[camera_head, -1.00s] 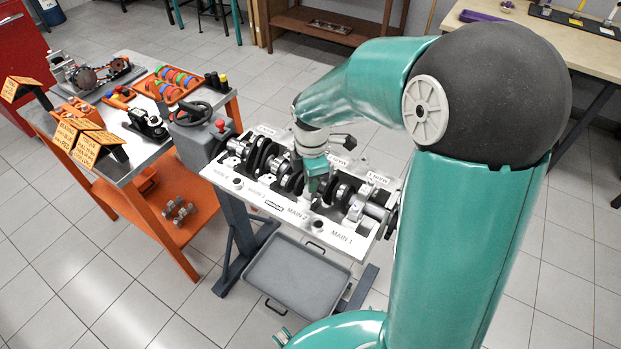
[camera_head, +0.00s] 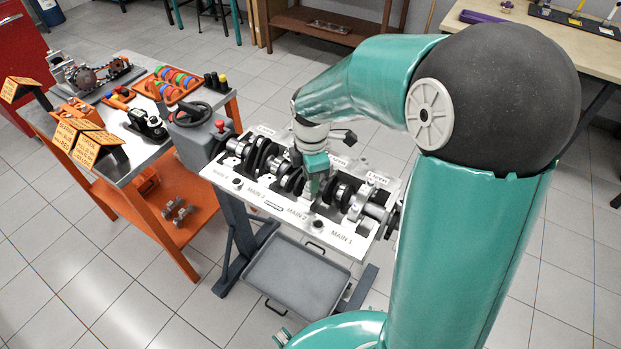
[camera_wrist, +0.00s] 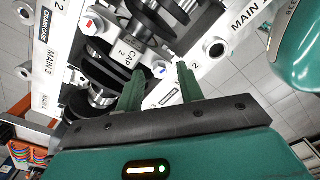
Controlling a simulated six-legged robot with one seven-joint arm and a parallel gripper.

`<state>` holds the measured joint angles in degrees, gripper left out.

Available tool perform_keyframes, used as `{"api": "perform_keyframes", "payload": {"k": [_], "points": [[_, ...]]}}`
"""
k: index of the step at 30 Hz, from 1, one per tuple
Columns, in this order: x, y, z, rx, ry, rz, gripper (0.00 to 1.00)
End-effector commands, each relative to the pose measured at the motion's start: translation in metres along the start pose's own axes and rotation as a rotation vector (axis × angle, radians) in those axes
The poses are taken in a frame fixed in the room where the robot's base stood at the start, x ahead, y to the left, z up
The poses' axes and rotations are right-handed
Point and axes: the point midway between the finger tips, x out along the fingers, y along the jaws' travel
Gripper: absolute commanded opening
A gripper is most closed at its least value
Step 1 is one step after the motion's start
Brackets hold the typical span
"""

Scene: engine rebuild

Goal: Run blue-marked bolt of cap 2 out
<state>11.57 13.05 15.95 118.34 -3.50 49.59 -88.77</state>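Cap 2 (camera_wrist: 125,54), with a "CAP 2" label, sits across the crankshaft in the wrist view. Its blue-marked bolt (camera_wrist: 160,71) shows at the cap's near right end. A red-marked bolt (camera_wrist: 91,25) is at the other end. My gripper (camera_wrist: 158,76) has its two green fingers spread apart, with the blue-marked bolt seen in the gap between the tips. Nothing is held. Whether the tips are level with the bolt head cannot be told. In the head view my gripper (camera_head: 314,192) points down over the block near the MAIN 2 label, hiding the bolt.
The engine block (camera_head: 345,238) stands on a stand with a grey drip tray (camera_head: 298,277) below. An orange cart (camera_head: 150,165) with tools and parts is at left. The crankshaft (camera_head: 258,155) and neighbouring caps surround my gripper closely. Floor in front is open.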

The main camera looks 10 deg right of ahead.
Motion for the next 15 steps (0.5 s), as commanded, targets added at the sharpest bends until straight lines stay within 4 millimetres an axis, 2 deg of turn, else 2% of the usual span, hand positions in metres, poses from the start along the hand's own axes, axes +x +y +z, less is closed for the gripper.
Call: {"api": "perform_keyframes", "payload": {"k": [15], "points": [[-0.106, 0.000, 0.000, 0.001, 0.000, 0.004, 0.37]]}}
